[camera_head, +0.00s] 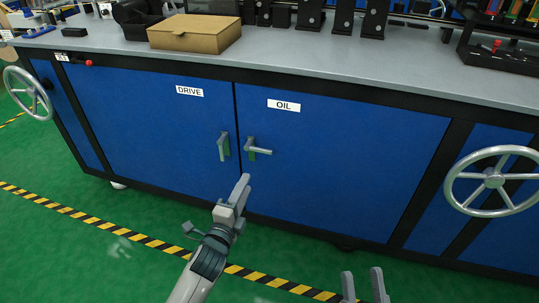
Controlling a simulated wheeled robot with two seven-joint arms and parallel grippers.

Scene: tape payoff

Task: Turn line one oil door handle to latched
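The oil door (340,160) is a blue panel under a white OIL label (283,105). Its silver lever handle (259,151) is near the door's left edge, with the lever pointing sideways to the right. My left gripper (242,184) is just below the handle in the picture and looks apart from it. Its fingers overlap from this angle, so I cannot tell whether it is open or shut. My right gripper (362,283) is at the bottom edge, well away from the handle. Its two fingers are apart with nothing between them.
The drive door (150,125) is to the left, with its handle (223,147) pointing down close beside the oil handle. Handwheels stand out at the left (28,93) and right (493,180). A cardboard box (195,33) sits on the grey worktop (330,52). The green floor in front is clear.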

